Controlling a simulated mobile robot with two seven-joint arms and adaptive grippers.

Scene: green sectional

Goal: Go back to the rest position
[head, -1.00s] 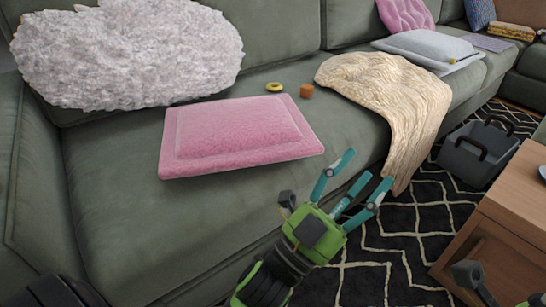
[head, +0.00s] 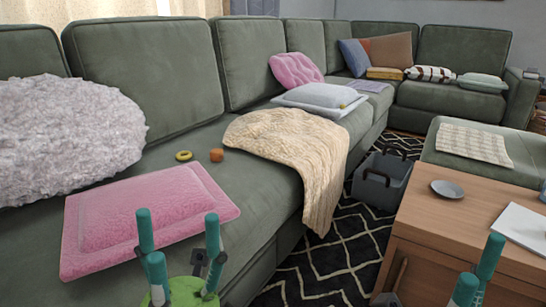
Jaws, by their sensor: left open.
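My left gripper (head: 182,250) shows at the bottom of the head view, its teal fingers pointing up and spread apart. It is open, with nothing between the fingers. Behind its fingertips in the picture, a pink cushion (head: 140,208) lies on the green sofa seat. My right gripper (head: 478,272) shows only in part at the lower right. Two of its teal fingers point up in front of the wooden table (head: 430,215). Its base is cut off by the frame, so its opening is unclear.
The green sofa (head: 150,75) runs along the left and back. A grey basket (head: 380,182) stands on the patterned rug (head: 345,240), between sofa and table.

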